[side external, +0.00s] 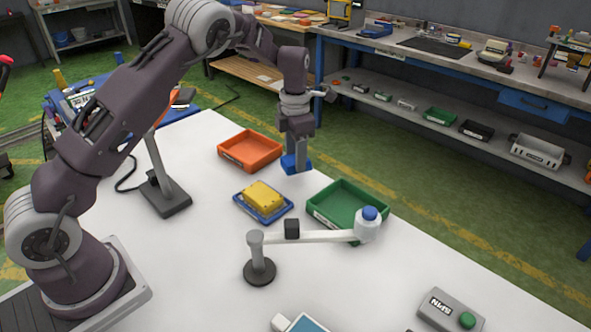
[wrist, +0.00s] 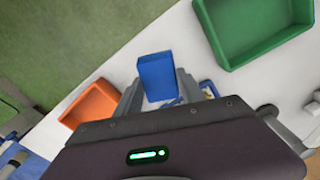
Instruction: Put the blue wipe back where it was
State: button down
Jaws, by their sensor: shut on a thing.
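The blue wipe (side external: 290,165) is a small blue block in the jaws of my gripper (side external: 298,150), near the table's far edge. In the side view it is between the orange tray and the green tray. I cannot tell whether it touches the table or hangs just above it. In the wrist view the wipe (wrist: 157,74) stands out between the two fingers of my gripper (wrist: 157,88), which is shut on it.
An orange tray (side external: 233,158) and a green tray (side external: 322,213) look empty. A blue dish (side external: 246,208) holds a yellow sponge (side external: 263,195). A post with a horizontal arm (side external: 322,237) and a blue-capped white cylinder (side external: 367,228) stands in front.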

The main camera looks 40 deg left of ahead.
jog(key=shift+f, duration=1.9)
jog(key=c, duration=0.7)
grip_release()
jog(key=shift+f, duration=0.1)
notch_tip(320, 180, up, 12)
jog(key=shift+r, duration=0.2)
